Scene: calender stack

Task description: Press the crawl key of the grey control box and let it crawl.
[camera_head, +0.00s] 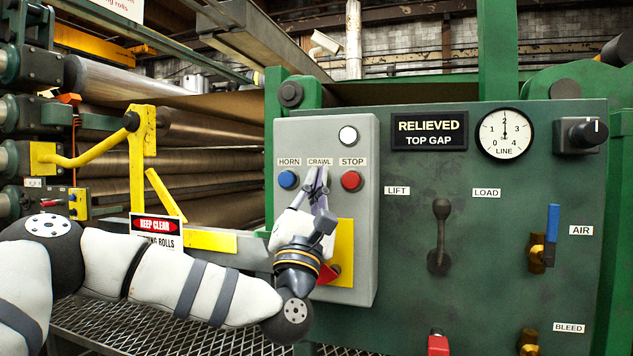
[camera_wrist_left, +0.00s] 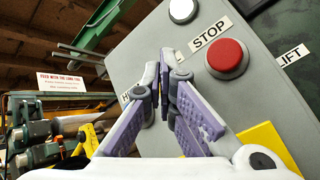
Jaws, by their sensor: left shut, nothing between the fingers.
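The grey control box (camera_head: 300,135) is fixed to the green panel. It has a blue HORN button (camera_head: 288,179), a red STOP button (camera_head: 351,181) and a white lamp (camera_head: 348,134). The CRAWL label (camera_head: 319,162) sits between HORN and STOP. My left gripper (camera_head: 319,170) is shut and empty, its fingertips just below that label. They hide the crawl key, so I cannot tell whether they touch it or press it. In the left wrist view the shut fingertips (camera_wrist_left: 165,62) are at the box face, left of the red STOP button (camera_wrist_left: 226,58). My right gripper is not in view.
Large rolls (camera_head: 195,150) lie left of the box, behind a yellow guard bar (camera_head: 95,155) and a KEEP CLEAR sign (camera_head: 157,226). To the right, the green panel (camera_head: 390,290) carries a lever (camera_head: 440,235), a line dial (camera_head: 505,133) and a blue-handled valve (camera_head: 551,235).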

